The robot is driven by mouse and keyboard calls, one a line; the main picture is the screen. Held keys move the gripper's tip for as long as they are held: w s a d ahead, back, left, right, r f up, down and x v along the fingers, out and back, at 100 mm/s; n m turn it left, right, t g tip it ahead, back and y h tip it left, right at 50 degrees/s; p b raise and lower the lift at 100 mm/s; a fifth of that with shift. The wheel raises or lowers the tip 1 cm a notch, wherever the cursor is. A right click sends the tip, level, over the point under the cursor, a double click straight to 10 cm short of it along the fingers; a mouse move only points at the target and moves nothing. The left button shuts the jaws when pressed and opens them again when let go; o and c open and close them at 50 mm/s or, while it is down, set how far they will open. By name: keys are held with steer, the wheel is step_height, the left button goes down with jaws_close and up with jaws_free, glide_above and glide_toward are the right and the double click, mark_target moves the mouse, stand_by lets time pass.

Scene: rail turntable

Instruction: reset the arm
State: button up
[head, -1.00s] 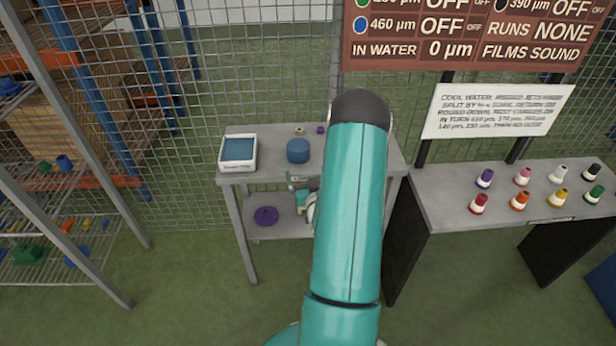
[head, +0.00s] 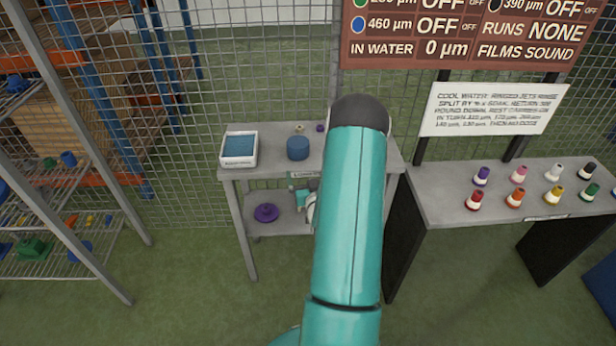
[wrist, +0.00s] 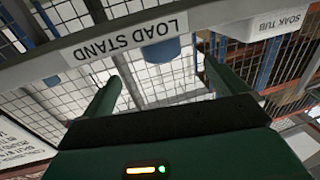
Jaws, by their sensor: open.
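My teal arm (head: 348,215) rises through the middle of the head view and covers part of the grey stand (head: 270,185) behind it. My gripper is not clearly seen there. In the wrist view my gripper (wrist: 163,70) shows two dark green fingers, spread apart with no object held between them. Beyond the fingers is a pale edge with a "LOAD STAND" label (wrist: 132,33) and a "SOAK TUB" label (wrist: 280,20). A blue round part (wrist: 162,50) shows beside that edge, in line with the gap; I cannot tell its distance.
The stand bears a blue-topped white tray (head: 239,149) and a blue cylinder (head: 298,147); a purple disc (head: 266,212) lies on its lower shelf. A right-hand table (head: 450,205) holds several coloured spools. A wire rack (head: 60,235) stands left, mesh fence behind. Green floor in front is open.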

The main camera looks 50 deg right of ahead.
stand_by(0.3)
steer(key=w+a+r+n+g+y, duration=0.1)
steer(key=w+a+r+n+y, duration=0.15)
steer(key=w+a+r, duration=0.35)
steer(key=w+a+r+n+g+y, duration=0.1)
steer(key=w+a+r+y, duration=0.25)
steer(key=a+r, duration=0.4)
steer(key=s+a+r+n+g+y, duration=0.1)
steer(key=s+a+r, duration=0.1)
steer(key=a+r, duration=0.4)
steer(key=s+a+r+n+g, duration=0.1)
steer(key=s+a+r, duration=0.15)
steer(key=a, duration=0.55)
steer(key=s+a+r+n+g+y, duration=0.1)
steer(key=s+a+r+g+y, duration=0.1)
steer(key=s+a, duration=0.6)
steer(key=s+a+r+n+g+y, duration=0.1)
steer(key=s+a+r, duration=0.3)
steer(key=s+a, duration=0.5)
steer(key=shift+s+g+y, duration=0.5)
steer(key=shift+s+g, duration=0.3)
steer(key=shift+s, duration=0.25)
steer(key=shift+c, duration=0.5)
